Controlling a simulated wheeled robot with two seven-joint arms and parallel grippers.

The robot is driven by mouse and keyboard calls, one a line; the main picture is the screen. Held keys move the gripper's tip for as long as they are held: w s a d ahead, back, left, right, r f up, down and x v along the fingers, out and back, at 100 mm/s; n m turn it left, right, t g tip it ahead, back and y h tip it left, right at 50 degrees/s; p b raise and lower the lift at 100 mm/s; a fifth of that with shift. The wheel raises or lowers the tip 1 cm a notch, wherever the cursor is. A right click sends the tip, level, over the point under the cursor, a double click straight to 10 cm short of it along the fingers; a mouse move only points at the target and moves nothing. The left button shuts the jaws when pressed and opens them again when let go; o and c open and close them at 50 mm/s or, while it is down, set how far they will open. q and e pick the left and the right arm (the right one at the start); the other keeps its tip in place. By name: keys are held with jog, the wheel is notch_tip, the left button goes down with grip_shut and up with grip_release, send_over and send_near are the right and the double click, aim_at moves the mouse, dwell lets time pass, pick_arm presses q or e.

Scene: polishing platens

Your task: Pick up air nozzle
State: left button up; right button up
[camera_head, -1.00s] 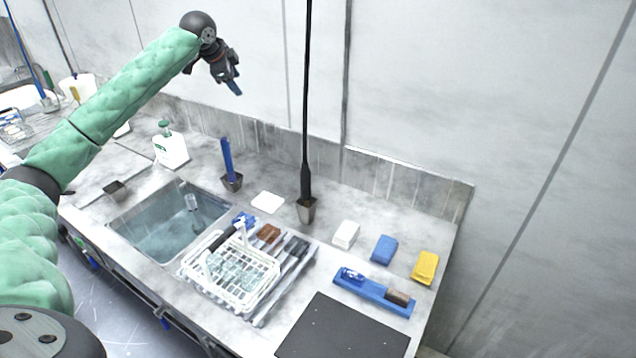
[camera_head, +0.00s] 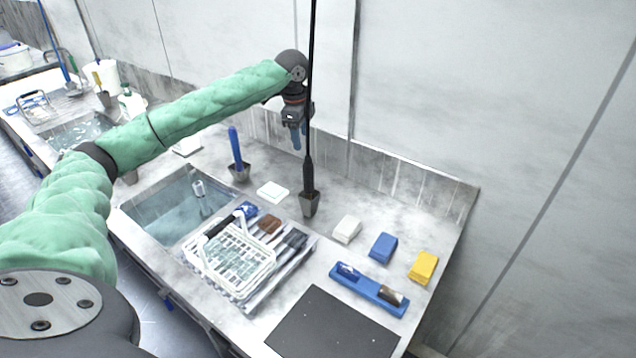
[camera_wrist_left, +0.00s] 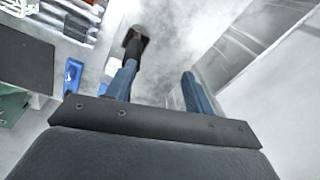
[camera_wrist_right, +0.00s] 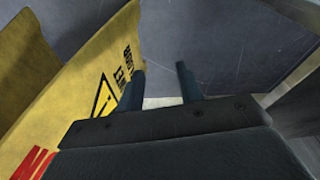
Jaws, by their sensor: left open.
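The black air nozzle (camera_head: 308,176) stands upright in a small metal holder (camera_head: 309,205) near the back of the counter, with a black hose rising from its top. My left gripper (camera_head: 297,138) is open and empty, just left of the hose and a little above the nozzle. In the left wrist view, the dark nozzle (camera_wrist_left: 135,45) shows beyond the left finger of the open gripper (camera_wrist_left: 158,85), and that finger hides part of it. My right gripper (camera_wrist_right: 162,80) shows only in the right wrist view, with its fingers apart and nothing between them.
A blue-handled tool (camera_head: 235,148) stands in another holder to the left. A yellow warning sign (camera_wrist_right: 85,75) stands close beside my right gripper.

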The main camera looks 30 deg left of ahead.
aim_at(308, 160)
pick_arm(q)
jog(key=shift+m+g, duration=0.3)
jog(key=shift+g, duration=0.2)
jog(key=s+d+f, duration=0.2)
jog(key=d, duration=0.1)
jog(key=shift+s+d+f, duration=0.15)
jog(key=shift+s+f, duration=0.05)
jog(key=shift+f, duration=0.1)
notch_tip(308, 160, down, 2)
jog(key=shift+s+d+f+p, duration=0.1)
jog(key=shift+d+f+p, duration=0.1)
jog(key=shift+p, duration=0.25)
jog(key=shift+f, duration=0.55)
notch_tip(308, 160, down, 3)
jog(key=p, duration=0.2)
jog(key=shift+d+f+p, duration=0.15)
jog(key=shift+f+p, duration=0.05)
jog(key=shift+p, duration=0.2)
jog(key=shift+f, duration=0.8)
pick_arm(e)
jog(key=s+f+n, duration=0.1)
jog(key=s+f, duration=0.6)
jog(key=s, duration=0.3)
jog(key=shift+d+f, duration=0.15)
jog(key=shift+d, duration=0.25)
pick_arm(q)
jog(key=c, duration=1.1)
pick_arm(e)
jog(key=shift+d, duration=0.1)
